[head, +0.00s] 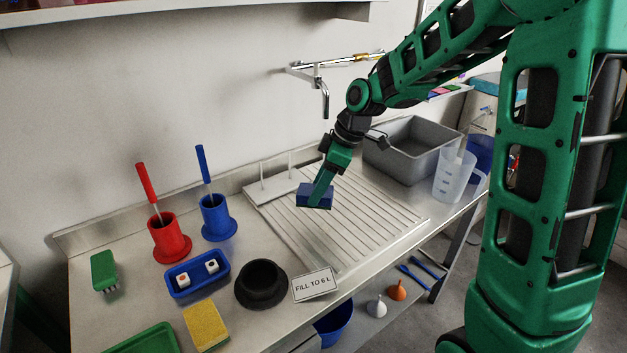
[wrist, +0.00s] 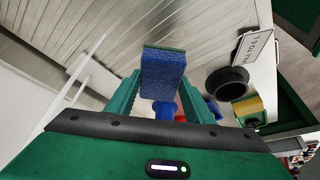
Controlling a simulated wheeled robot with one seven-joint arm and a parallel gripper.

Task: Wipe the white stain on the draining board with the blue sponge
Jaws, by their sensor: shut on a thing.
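The blue sponge (head: 302,193) is held between the two fingers of my gripper (head: 319,192), over the left part of the ribbed draining board (head: 375,218). In the wrist view, the sponge (wrist: 163,75) sits between the green fingertips of my gripper (wrist: 160,96), with a thin green layer along its top edge. The ribbed draining board (wrist: 85,30) lies behind it. I cannot tell whether the sponge touches the board. I cannot make out the white stain on the pale ribs; the sponge and my gripper hide part of the board.
A white rack with upright pegs (head: 268,188) stands left of the sponge. A grey basin (head: 400,152) and a clear jug (head: 453,178) are to the right. A sign (head: 315,285), black pot (head: 262,286), blue holder (head: 217,220) and yellow sponge (head: 206,326) are nearer left.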

